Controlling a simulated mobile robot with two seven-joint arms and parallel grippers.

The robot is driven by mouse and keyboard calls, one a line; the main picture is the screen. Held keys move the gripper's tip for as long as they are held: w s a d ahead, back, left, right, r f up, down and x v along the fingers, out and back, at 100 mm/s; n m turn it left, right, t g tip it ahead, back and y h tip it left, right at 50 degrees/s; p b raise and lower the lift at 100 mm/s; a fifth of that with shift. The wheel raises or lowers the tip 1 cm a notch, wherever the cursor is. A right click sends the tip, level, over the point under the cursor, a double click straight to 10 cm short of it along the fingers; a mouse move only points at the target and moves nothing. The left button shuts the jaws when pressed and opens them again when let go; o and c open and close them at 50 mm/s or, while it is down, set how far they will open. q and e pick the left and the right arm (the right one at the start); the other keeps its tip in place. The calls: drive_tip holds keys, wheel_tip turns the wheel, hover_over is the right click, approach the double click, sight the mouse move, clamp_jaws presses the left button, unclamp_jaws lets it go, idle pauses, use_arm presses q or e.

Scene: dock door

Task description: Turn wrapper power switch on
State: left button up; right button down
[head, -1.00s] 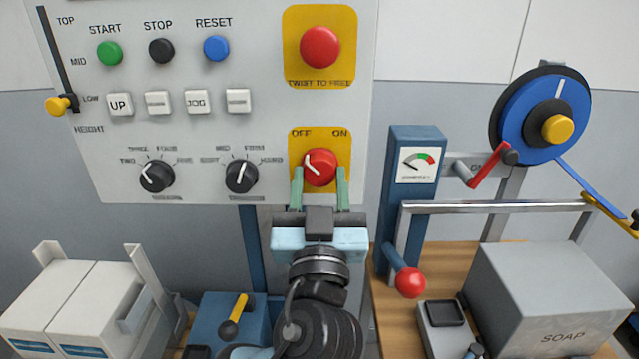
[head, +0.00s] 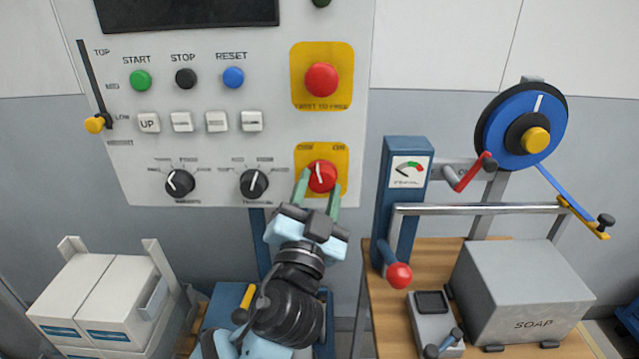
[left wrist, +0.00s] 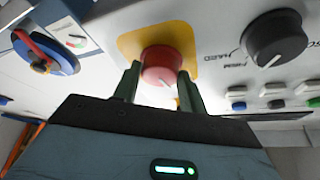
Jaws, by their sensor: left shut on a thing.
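The power switch (head: 322,172) is a red rotary knob on a yellow plate (head: 344,160) marked OFF at left and ON at right, low on the grey control panel. Its white pointer stands about straight up, between the two marks. My left gripper (head: 321,182) reaches up from below, with its green fingers shut on the knob, one on each side, and the wrist tilted. The left wrist view also shows the red knob (left wrist: 161,64) between the fingers (left wrist: 158,86). My right gripper is not in view.
A red twist-to-free button (head: 322,79) is above the switch, and a black dial (head: 254,183) is to its left. To the right stand a blue post with a gauge (head: 408,170), a red-ended lever (head: 398,275) and a grey soap box (head: 522,290).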

use_arm(q)
drive_tip(key=m+p, duration=0.1)
drive_tip(key=m, duration=0.1)
drive_tip(key=r+m+g+h+p, duration=0.1)
drive_tip(key=m, duration=0.1)
drive_tip(key=shift+a+r, duration=0.1)
drive_tip(key=shift+m+h, duration=0.4)
drive_tip(key=shift+m, duration=0.1)
drive_tip(key=m+g, duration=0.1)
drive_tip(key=m, duration=0.1)
drive_tip(key=m+g, duration=0.1)
drive_tip(key=m, duration=0.1)
drive_tip(key=shift+a+f+h, duration=0.1)
drive_tip(key=shift+f+h, duration=0.1)
drive_tip(key=shift+h, duration=0.1)
drive_tip(key=m, duration=0.2)
drive_tip(key=m+g, duration=0.1)
drive_tip(key=m, duration=0.1)
drive_tip(key=shift+r+g, duration=0.1)
drive_tip(key=shift+g, duration=0.2)
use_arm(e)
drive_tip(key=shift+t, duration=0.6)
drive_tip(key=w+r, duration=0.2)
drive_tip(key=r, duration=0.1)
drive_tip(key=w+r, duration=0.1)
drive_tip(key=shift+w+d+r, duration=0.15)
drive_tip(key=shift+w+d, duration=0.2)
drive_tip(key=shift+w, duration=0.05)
use_arm(q)
drive_tip(key=shift+m, duration=0.4)
